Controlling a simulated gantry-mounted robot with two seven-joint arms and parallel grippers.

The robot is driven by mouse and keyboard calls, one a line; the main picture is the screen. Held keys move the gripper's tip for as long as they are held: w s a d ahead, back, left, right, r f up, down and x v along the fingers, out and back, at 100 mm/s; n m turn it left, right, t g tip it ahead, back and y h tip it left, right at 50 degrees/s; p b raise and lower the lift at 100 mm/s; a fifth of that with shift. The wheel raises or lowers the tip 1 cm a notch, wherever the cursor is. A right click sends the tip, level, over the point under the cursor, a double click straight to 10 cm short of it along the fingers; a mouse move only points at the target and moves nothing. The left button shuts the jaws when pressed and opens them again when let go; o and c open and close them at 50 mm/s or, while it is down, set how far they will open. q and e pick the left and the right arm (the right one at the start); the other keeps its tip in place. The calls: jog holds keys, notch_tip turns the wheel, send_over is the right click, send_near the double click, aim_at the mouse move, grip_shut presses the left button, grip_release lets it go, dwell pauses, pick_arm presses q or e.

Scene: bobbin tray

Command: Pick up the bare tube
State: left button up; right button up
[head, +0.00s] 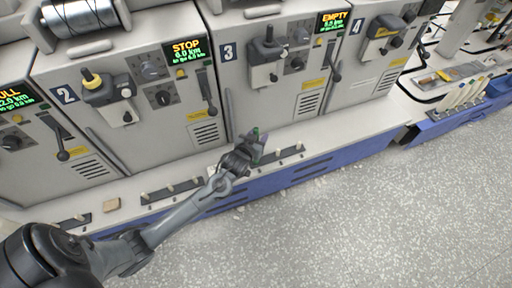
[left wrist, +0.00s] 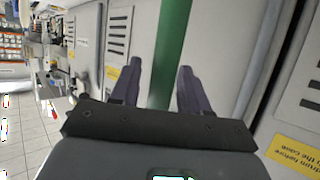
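A green tube (left wrist: 170,50) runs upright between the two fingers of my left gripper (left wrist: 158,85) in the left wrist view. A strip of background shows between the tube and the left-hand finger. The tube lies close to or overlaps the right-hand finger, and I cannot tell whether they touch. In the head view my left gripper (head: 254,148) is over the ledge below machine 3, and a small green part of the tube (head: 255,132) shows at its tip. The gripper hides most of the tube there. My right gripper is not in view.
Machines stand along the back, with screens reading STOP (head: 187,48) and EMPTY (head: 333,20). Peg strips (head: 170,189) lie on the ledge, with a small tan block (head: 112,205). Several pale tubes (head: 466,92) stand at right near a blue bin (head: 440,128). The floor (head: 370,220) is clear.

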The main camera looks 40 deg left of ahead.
pick_arm(q)
grip_shut()
